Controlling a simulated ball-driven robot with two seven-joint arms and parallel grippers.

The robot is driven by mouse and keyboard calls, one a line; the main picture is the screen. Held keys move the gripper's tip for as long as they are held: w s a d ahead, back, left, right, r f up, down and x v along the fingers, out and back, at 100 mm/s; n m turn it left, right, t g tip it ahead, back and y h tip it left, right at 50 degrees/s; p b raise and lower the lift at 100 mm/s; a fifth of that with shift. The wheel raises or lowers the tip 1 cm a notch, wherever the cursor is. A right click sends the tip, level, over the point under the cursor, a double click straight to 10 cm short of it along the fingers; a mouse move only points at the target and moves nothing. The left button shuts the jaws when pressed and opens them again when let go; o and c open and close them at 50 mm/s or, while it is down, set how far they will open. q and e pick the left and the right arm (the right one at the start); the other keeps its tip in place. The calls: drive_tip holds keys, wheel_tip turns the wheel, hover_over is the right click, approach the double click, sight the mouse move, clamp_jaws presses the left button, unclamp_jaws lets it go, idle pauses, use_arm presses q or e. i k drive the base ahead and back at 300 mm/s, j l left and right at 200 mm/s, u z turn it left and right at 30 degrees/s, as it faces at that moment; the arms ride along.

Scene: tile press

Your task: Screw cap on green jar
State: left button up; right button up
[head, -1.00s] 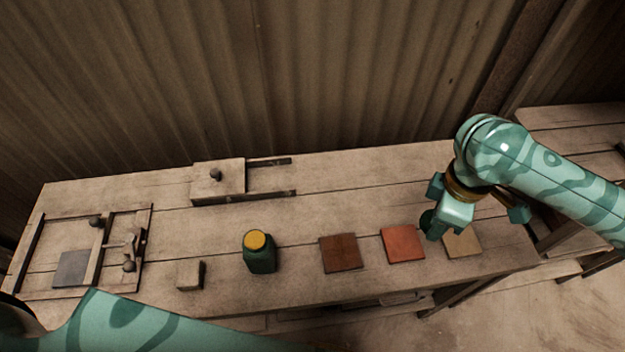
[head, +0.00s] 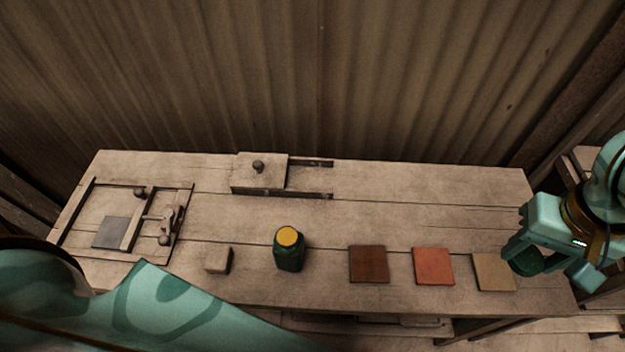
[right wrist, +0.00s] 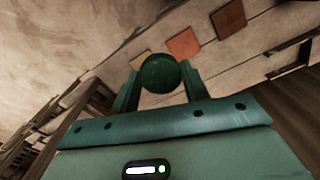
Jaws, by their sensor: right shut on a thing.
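The green jar (head: 289,258) stands upright on the workbench, left of the row of tiles, with a yellow round top (head: 288,237). My right gripper (head: 527,261) is at the bench's right end, beside the tan tile and well to the right of the jar. It is shut on a dark round green cap (right wrist: 160,73), which shows between the two fingers in the right wrist view. My left arm crosses the lower left of the head view; its gripper is out of view.
Brown (head: 368,264), red (head: 433,266) and tan (head: 494,272) tiles lie right of the jar. A small wooden block (head: 217,260) sits left of it. A framed press with knobs (head: 128,220) and a sliding lid (head: 259,173) lie farther left and back.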

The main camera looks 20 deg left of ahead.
sight(288, 250)
drive_tip(key=u, duration=1.25)
